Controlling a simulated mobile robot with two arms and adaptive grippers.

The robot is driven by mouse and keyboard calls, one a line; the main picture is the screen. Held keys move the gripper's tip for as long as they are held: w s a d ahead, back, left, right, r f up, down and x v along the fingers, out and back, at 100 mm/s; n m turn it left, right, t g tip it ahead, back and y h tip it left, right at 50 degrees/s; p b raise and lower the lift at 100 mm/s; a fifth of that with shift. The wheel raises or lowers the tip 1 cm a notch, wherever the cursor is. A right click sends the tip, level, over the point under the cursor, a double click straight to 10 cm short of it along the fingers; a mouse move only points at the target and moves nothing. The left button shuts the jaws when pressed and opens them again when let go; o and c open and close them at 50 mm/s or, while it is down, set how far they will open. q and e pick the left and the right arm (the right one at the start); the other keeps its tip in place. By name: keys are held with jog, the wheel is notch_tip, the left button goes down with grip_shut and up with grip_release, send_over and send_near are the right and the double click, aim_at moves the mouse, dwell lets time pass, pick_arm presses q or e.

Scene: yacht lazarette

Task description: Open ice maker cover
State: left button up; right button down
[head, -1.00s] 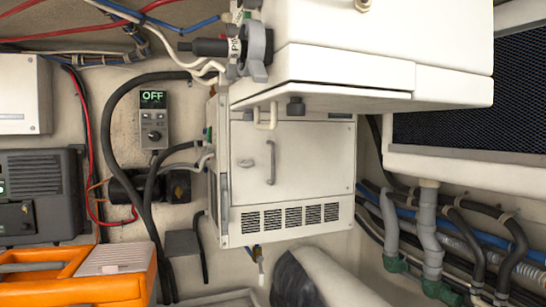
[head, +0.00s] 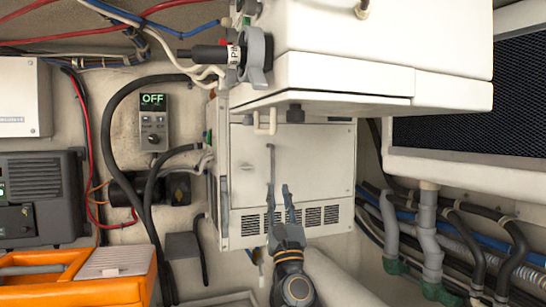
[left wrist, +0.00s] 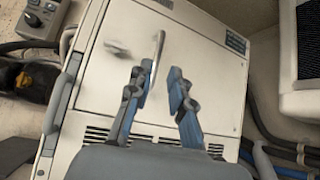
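The ice maker cover (head: 315,165) is an off-white front panel on a box under a large white unit, and it looks shut. Its upright bar handle (head: 270,152) is left of the panel's middle. The cover (left wrist: 205,60) and handle (left wrist: 160,45) also show in the left wrist view. My left gripper (head: 278,187) reaches up from below, in front of the cover, with its fingers apart and empty. In the left wrist view, the open fingers (left wrist: 160,70) stand either side of the handle's lower part, the handle nearer the left finger. Contact cannot be told. My right gripper is not in view.
The white unit (head: 370,60) overhangs the cover's top. A control panel reading OFF (head: 154,120) and black hoses are at left. An orange case (head: 75,280) is at lower left. Grey and blue pipes (head: 428,230) run along the right.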

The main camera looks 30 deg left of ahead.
aim_at(273, 160)
pick_arm(q)
jog(key=p+x, duration=0.4)
jog(key=x, duration=0.8)
jog(key=shift+r+p, duration=0.15)
jog(key=shift+p, duration=0.15)
grip_shut()
